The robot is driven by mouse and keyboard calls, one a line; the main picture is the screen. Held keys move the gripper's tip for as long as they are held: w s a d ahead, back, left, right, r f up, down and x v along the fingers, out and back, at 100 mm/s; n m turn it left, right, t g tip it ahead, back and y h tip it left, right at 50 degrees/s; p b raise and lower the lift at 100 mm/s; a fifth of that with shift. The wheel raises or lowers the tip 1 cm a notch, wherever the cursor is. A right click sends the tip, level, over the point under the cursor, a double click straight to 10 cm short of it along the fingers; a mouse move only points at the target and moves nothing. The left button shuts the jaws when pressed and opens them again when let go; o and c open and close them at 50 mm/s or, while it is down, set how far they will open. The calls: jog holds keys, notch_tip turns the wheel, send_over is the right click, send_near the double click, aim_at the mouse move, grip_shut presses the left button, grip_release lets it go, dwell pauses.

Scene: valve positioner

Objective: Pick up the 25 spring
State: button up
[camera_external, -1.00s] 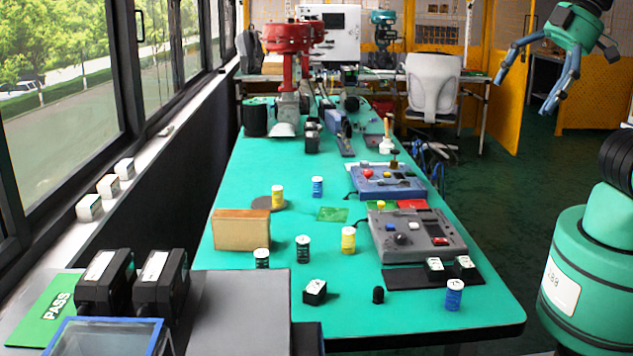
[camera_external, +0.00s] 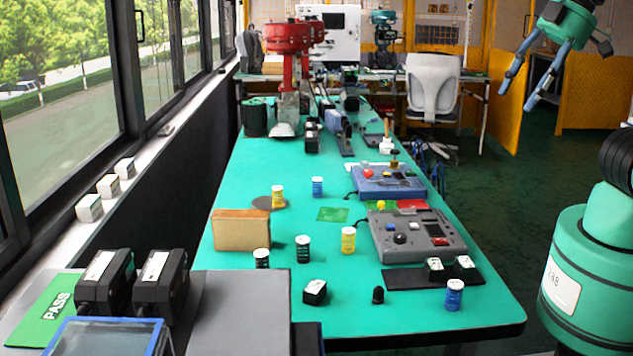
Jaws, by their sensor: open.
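Several small coil-like cylinders that look like springs stand upright on the green table (camera_external: 340,290). There is a blue one (camera_external: 455,295) near the front right edge and another blue one (camera_external: 318,187) farther back. A yellow one (camera_external: 348,240) stands mid-table, and another yellow one (camera_external: 278,197) is by a brown disc. Black ones (camera_external: 303,249) (camera_external: 261,259) stand at the left. Their numbers are too small to read, so I cannot tell which is the 25 spring. My gripper (camera_external: 517,100) is open and empty, high at the upper right, apart from the table.
A grey control box (camera_external: 415,247) and a blue one (camera_external: 388,185) stand at the right. A cardboard-coloured block (camera_external: 241,232) is at the left. A black cube (camera_external: 315,292) and a small black knob (camera_external: 378,295) lie in front. A red machine (camera_external: 288,45) stands far back.

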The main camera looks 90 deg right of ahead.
jog(key=w+d+r+g+p, duration=0.1)
jog(key=w+d+r+p, duration=0.15)
jog(key=w+d, duration=0.4)
jog(key=w+d+r+g+p, duration=0.1)
jog(key=w+d+r, duration=0.2)
jog(key=w, duration=0.7)
jog(key=w+d+f+m+h+p, duration=0.1)
jog(key=w+d+f, duration=0.1)
jog(key=w+d, duration=0.65)
jog(key=m+g+y+p, duration=0.1)
jog(key=g+p, duration=0.3)
jog(key=p, duration=0.3)
send_over(317, 178)
notch_tip(317, 178, down, 32)
jog(key=shift+a+f, duration=0.1)
jog(key=shift+f+b, duration=0.4)
jog(key=shift+f, duration=3.9)
